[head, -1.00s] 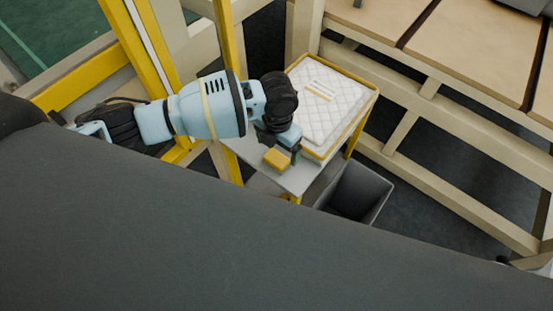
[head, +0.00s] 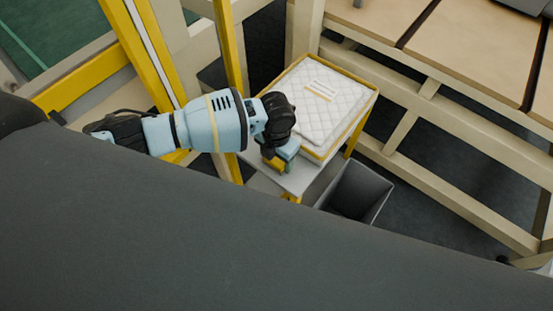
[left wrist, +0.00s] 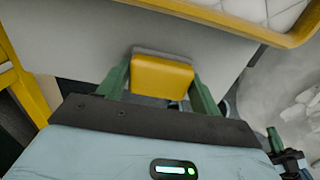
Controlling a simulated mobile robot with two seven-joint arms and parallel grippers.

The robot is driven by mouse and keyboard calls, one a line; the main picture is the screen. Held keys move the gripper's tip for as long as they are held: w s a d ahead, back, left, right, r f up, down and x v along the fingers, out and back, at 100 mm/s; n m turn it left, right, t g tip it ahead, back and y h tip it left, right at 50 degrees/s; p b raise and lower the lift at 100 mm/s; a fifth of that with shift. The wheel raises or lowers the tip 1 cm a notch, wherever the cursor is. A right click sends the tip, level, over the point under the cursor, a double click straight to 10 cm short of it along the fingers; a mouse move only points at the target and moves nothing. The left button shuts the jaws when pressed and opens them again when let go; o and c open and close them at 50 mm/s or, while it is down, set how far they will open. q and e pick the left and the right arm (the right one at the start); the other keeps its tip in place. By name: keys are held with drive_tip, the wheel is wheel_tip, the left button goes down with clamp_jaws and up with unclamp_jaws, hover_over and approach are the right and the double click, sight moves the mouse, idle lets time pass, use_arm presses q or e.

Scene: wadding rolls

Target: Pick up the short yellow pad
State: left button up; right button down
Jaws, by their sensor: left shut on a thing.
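The short yellow pad (left wrist: 161,77) is a small block with a yellow top and a grey edge in the left wrist view. It sits between the two green fingers of my left gripper (left wrist: 160,88), which is shut on it. In the head view my left gripper (head: 280,162) is at the front of the small grey-topped table (head: 298,182), and the pad (head: 274,165) shows partly beneath it. I cannot tell whether the pad touches the table top.
A yellow-edged tray (head: 365,106) with a white quilted pad (head: 325,105) stands on the table, close behind the gripper. A grey bin (head: 372,195) stands on the floor to the right. A yellow post (head: 230,60) and beige frame rails (head: 450,195) surround the table.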

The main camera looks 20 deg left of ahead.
use_arm(q)
drive_tip(key=shift+c, duration=0.5)
drive_tip(key=shift+r, duration=0.1)
drive_tip(key=shift+r, duration=0.55)
wheel_tip(320, 180, up, 2)
drive_tip(key=shift+r, duration=0.25)
drive_tip(key=s+a+r+p, duration=0.1)
drive_tip(key=s, duration=1.5)
use_arm(e)
drive_tip(key=shift+w+r, duration=0.45)
drive_tip(key=shift+r, duration=0.2)
use_arm(q)
drive_tip(key=shift+r, duration=0.1)
